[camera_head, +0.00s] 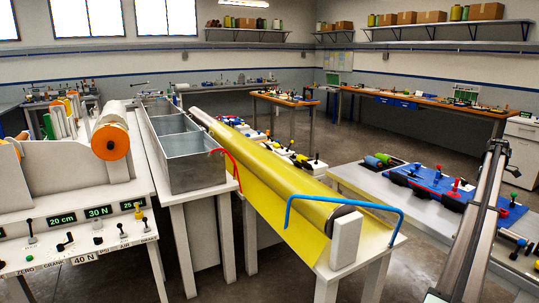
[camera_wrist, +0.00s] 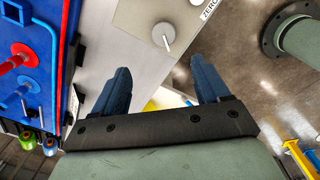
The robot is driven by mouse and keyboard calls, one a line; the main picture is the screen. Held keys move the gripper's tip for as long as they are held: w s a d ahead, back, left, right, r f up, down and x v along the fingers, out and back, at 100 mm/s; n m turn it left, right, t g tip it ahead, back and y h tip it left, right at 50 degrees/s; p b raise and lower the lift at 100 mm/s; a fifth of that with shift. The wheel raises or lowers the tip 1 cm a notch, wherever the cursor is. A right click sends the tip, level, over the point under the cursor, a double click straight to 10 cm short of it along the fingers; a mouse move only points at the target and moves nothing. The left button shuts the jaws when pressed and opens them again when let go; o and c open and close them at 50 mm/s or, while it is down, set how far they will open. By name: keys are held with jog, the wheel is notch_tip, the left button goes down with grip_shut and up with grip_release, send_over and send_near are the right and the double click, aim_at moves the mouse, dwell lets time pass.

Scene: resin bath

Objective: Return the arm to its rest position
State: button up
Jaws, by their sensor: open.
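My gripper (camera_wrist: 160,68) shows in the wrist view with its two dark blue fingers spread wide apart. Nothing is held between them. The fingers appear apart from the knob. I cannot make out my gripper in the head view.
In the head view, a yellow-sheeted bench (camera_head: 262,172), grey metal bath (camera_head: 195,170), white control panel (camera_head: 80,245) and right-hand table (camera_head: 350,180) surround narrow strips of bare floor.

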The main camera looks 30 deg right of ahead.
jog(key=s+a+f+m+t+h, duration=0.1)
jog(key=s+a+f+m+h, duration=0.2)
jog(key=a+f+m, duration=1.1)
jog(key=w+a+f+m+y, duration=0.1)
jog(key=w+a+f, duration=0.2)
jog(key=a+f, duration=0.85)
jog(key=w+a+f+m+g+y, duration=0.15)
jog(key=w+a+f, duration=0.25)
jog(key=a+f, duration=0.75)
jog(key=w+a+f+m+t+y, duration=0.1)
jog(key=w+a+f+m, duration=0.35)
jog(key=a, duration=1.25)
jog(key=s+a+f+n+g+y, duration=0.1)
jog(key=s+a+f+n, duration=0.35)
jog(key=a, duration=0.75)
jog(key=s+a+f+n+g, duration=0.2)
jog(key=a+f, duration=0.5)
jog(key=a, duration=0.6)
jog(key=s+a+f+n+g, duration=0.1)
jog(key=s+a+f+n, duration=0.1)
jog(key=s+a, duration=0.3)
jog(key=s+a+f+n+g+h, duration=0.1)
jog(key=s+a, duration=0.4)
jog(key=a, duration=0.5)
jog(key=s+a+f+n+g, duration=0.2)
jog(key=s+a+f+n, duration=0.1)
jog(key=a, duration=0.5)
jog(key=shift+s+a+f, duration=0.15)
jog(key=shift+s+a, duration=0.15)
jog(key=shift+s, duration=0.6)
